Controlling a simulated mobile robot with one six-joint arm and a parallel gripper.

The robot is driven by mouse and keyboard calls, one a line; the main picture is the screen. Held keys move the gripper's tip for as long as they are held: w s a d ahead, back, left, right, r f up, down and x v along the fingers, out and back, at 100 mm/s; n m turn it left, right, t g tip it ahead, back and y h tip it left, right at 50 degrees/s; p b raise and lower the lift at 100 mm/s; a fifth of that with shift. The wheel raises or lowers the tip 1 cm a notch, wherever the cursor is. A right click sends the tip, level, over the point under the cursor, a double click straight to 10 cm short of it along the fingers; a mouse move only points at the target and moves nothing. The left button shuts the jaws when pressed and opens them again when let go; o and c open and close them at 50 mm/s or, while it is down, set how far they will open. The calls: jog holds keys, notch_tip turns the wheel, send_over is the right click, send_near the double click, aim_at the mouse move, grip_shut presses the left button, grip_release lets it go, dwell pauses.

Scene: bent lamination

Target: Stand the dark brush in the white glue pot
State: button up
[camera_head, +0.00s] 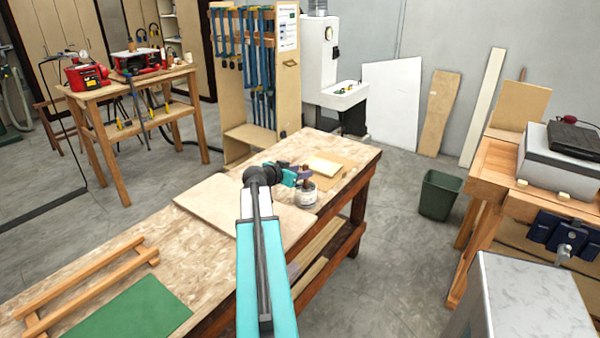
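The white glue pot (306,195) stands upright on the workbench, near its right edge, with a grey label band on its side. A small dark brown upright piece (306,178), which looks like the brush, shows at the pot's mouth. Whether it rests in the pot or is held just above it, I cannot tell. My gripper (303,172) is right at the pot, its fingers beside the top of the brown piece. The fingers are small and partly hidden by my arm, so their opening and any hold on the brush are unclear.
The workbench (190,262) carries a pale board (215,200), a light block on a brown sheet (335,172), a wooden frame (85,285) and a green mat (135,312). A green bin (440,195) stands on the floor to the right. Another bench (493,160) is at far right.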

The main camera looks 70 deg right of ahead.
jog(key=shift+a, duration=0.1)
jog(key=b+v, duration=0.3)
jog(key=v, duration=1)
jog(key=shift+a+r, duration=0.2)
jog(key=shift+a, duration=0.05)
jog(key=shift+s, duration=0.1)
dwell(1.1)
